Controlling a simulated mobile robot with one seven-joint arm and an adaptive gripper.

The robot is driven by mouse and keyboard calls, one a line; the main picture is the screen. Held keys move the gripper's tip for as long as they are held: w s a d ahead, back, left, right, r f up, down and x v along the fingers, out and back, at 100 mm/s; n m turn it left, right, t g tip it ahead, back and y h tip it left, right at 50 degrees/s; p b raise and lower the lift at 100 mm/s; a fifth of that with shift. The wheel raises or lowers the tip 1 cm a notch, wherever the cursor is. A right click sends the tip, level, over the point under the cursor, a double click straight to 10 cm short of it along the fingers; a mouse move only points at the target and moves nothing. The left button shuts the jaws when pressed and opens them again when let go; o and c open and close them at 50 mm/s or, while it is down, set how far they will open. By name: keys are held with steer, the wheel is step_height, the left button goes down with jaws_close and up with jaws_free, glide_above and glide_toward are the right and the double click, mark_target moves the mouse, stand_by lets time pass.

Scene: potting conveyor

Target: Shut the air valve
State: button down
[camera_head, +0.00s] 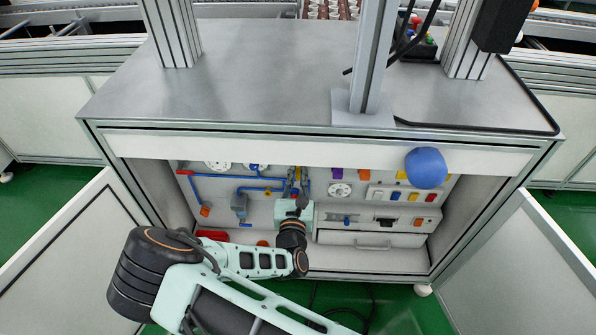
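The open cabinet under the metal bench holds a panel (330,208) with blue air pipes (212,176) on its left half. A grey unit (239,203) hangs on the piping there. The pipes run right to where my gripper (297,182) reaches in. My gripper points into the cabinet, its fingers at the panel around the right end of the pipes. Something yellow and blue shows between or behind the fingers. I cannot tell whether this is the air valve, because the gripper hides it. Whether the fingers touch or hold anything is too small to tell.
Gauges (340,190), coloured switches (395,196) and a drawer (372,241) are right of my gripper. A blue rounded object (426,168) is at the cabinet's upper right edge. Open doors (80,245) stand on both sides, and the bench top (260,75) overhangs the panel.

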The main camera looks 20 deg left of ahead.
steer(key=shift+a+r+n+p, duration=0.15)
steer(key=shift+a+n+p, duration=0.05)
steer(key=shift+n+p, duration=0.45)
steer(key=s+a+f+n+p, duration=0.1)
steer(key=a+f+n+p, duration=0.2)
steer(key=n, duration=1.3)
step_height(320, 180, down, 2)
steer(key=shift+a+f, duration=0.1)
steer(key=shift+a, duration=0.5)
steer(key=shift+n, duration=0.45)
steer(key=c, duration=2)
jaws_free()
